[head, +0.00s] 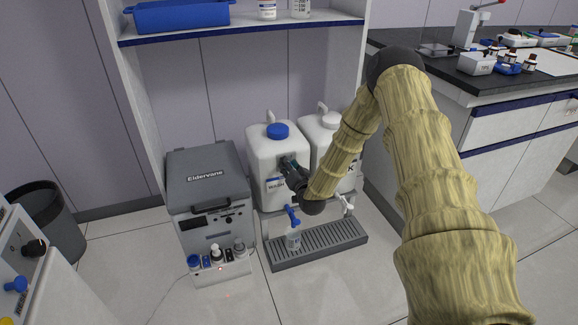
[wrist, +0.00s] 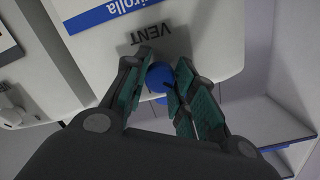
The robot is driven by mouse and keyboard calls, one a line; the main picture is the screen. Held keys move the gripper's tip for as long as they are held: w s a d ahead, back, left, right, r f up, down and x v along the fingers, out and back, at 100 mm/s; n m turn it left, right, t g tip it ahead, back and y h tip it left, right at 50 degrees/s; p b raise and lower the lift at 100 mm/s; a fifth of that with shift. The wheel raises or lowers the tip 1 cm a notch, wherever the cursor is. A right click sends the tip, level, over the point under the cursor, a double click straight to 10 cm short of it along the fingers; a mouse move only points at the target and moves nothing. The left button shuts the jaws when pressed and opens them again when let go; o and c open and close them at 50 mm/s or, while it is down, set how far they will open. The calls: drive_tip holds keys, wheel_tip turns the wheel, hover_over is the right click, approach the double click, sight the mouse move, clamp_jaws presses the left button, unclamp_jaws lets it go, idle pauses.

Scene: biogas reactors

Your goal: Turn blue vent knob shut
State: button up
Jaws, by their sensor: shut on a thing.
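The blue vent knob (wrist: 159,75) shows in the wrist view beside the printed word VENT (wrist: 151,33) on a white container. My gripper (wrist: 164,64) has its teal-padded fingers on either side of the knob, shut on it. In the head view my gripper (head: 286,162) reaches the upper front of the white wash container (head: 261,153), which has a blue cap (head: 278,131). The knob is hidden behind the fingers there. How far the knob is turned cannot be told.
A second white container (head: 319,130) stands to the right, partly behind my arm. A drip tray (head: 340,235) with a small bottle (head: 293,240) lies below the blue tap (head: 291,215). A grey Eldervane unit (head: 207,180) stands left. A shelf (head: 335,24) runs above.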

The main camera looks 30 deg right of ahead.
drive_tip(key=shift+s+d+f, duration=0.1)
drive_tip(key=shift+d, duration=0.05)
drive_tip(key=o, duration=1)
drive_tip(key=shift+o, duration=0.2)
drive_tip(key=v, duration=1.2)
